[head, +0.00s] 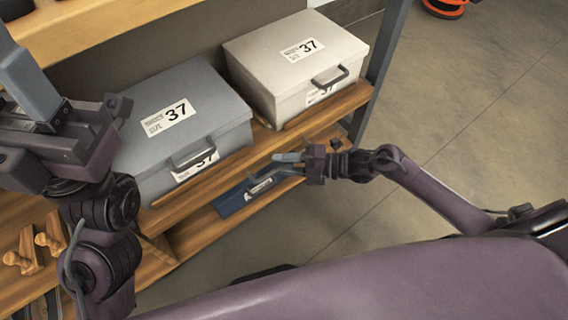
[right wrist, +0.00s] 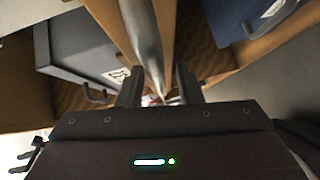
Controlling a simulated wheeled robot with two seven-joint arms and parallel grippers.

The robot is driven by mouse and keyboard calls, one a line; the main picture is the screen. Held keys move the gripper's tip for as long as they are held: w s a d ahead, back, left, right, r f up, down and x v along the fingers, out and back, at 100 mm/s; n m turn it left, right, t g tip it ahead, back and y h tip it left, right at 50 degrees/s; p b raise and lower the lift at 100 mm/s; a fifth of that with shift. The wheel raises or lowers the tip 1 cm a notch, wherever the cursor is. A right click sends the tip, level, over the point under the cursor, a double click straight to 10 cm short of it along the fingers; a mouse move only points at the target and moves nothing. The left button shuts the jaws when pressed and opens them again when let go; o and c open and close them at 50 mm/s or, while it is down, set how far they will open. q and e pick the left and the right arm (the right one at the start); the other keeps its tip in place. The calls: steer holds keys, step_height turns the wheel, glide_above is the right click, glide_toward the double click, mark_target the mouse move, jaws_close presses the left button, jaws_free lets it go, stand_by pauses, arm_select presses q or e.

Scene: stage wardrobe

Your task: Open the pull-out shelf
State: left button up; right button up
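The wooden shelf unit stands in front of me. The board carrying two storage boxes has a plain wooden front edge (head: 330,113); I cannot tell for sure which board is the pull-out shelf. My right gripper (head: 287,163) is at this unit's front, just below that edge, its fingers pointing left. In the right wrist view its two dark fingers (right wrist: 158,92) stand apart, and a long grey bar (right wrist: 145,40) runs down towards the gap between them. Contact with the bar is unclear. My left gripper (head: 45,95) is at the upper left, partly cut off, near the grey box.
A grey box (head: 215,100) and a white box (head: 285,55), both labelled 37, sit side by side on the board. A blue item (head: 235,198) with a label lies lower down. Wooden pegs (head: 30,255) are at lower left.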

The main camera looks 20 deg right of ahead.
jaws_close()
stand_by(0.5)
